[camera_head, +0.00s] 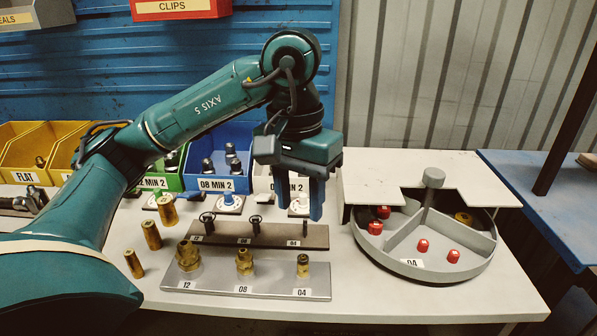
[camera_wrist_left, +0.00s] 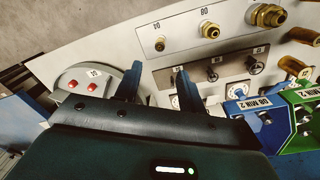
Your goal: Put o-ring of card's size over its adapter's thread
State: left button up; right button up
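Three brass adapters stand on a grey plate (camera_head: 246,289): the large one at 12 (camera_head: 187,256), the middle one at 08 (camera_head: 244,263) and the small one at 04 (camera_head: 303,266). Behind them a dark rack (camera_head: 275,241) carries dark ring-like pieces on pegs, one at 12 (camera_head: 207,219), one at 08 (camera_head: 256,223), one at 04 (camera_head: 305,229). A label (camera_head: 411,263) on the round tray seems to read 04.
The round grey tray (camera_head: 425,272) with red pieces (camera_head: 422,245) stands at right. Brass sleeves (camera_head: 151,235) stand at left. Bins, one of them blue (camera_head: 240,160), and white discs with fittings line the back. The front strip of table is clear.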

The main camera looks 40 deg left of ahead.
pick_arm(q)
notch_tip(320, 180, up, 3)
jog(key=shift+a+f, duration=0.1)
dwell(1.7)
